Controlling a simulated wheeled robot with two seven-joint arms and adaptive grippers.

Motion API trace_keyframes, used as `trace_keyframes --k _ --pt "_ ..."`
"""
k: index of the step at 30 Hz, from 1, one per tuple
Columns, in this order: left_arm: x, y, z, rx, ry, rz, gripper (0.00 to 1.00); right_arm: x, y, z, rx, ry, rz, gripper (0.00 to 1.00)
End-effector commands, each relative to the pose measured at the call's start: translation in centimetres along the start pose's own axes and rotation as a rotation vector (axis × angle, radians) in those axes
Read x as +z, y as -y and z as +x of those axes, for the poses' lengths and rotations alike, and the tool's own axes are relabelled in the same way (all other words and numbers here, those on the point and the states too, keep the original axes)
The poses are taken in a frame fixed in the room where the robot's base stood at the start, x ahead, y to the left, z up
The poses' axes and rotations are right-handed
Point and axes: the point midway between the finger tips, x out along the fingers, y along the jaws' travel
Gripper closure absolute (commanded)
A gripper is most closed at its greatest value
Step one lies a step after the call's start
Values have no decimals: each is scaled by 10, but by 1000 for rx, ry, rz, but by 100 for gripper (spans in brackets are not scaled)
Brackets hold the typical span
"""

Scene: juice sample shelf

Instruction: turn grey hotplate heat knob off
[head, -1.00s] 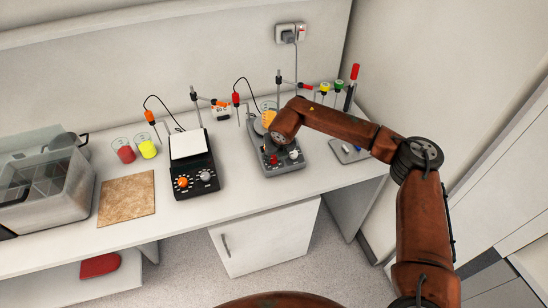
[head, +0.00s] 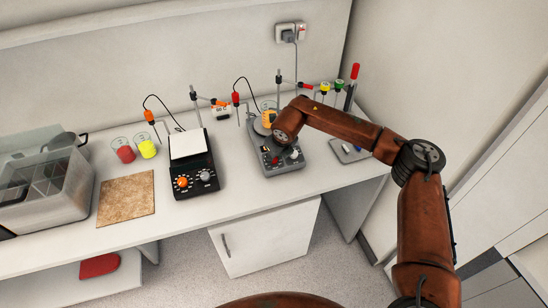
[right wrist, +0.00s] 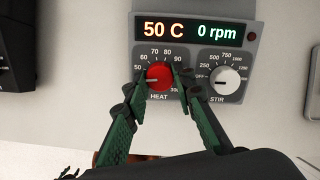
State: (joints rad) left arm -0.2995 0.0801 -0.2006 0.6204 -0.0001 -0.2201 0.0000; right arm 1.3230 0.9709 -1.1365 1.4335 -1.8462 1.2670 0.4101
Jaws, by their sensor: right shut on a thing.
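The grey hotplate (head: 285,170) stands on the bench with its panel facing me. In the right wrist view its display (right wrist: 200,31) reads 50 C and 0 rpm. The red HEAT knob (right wrist: 158,76) has its white pointer line towards the left, near the 50 mark. My right gripper (right wrist: 160,80) is shut on this knob, one green finger on each side. In the head view my right wrist covers part of the hotplate and the gripper is small and dark. My left gripper is not in view.
The white STIR knob (right wrist: 226,81) sits close to the right finger, with its pointer near OFF. A black hotplate (head: 194,178) with an orange knob stands to the left. A grey stand with an electrode rises behind the grey hotplate. A small flat device (head: 348,151) lies to the right.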

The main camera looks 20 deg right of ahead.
Motion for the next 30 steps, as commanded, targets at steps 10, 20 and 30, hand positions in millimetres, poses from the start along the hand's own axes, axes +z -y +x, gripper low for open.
trace_keyframes --k 10,20,30 --pt "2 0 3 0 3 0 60 1 1 0 25 1 -320 100" --pt "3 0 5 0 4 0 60 1 1 0 44 2 -556 100" --pt "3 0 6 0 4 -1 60 2 1 -1 52 3 -669 100"
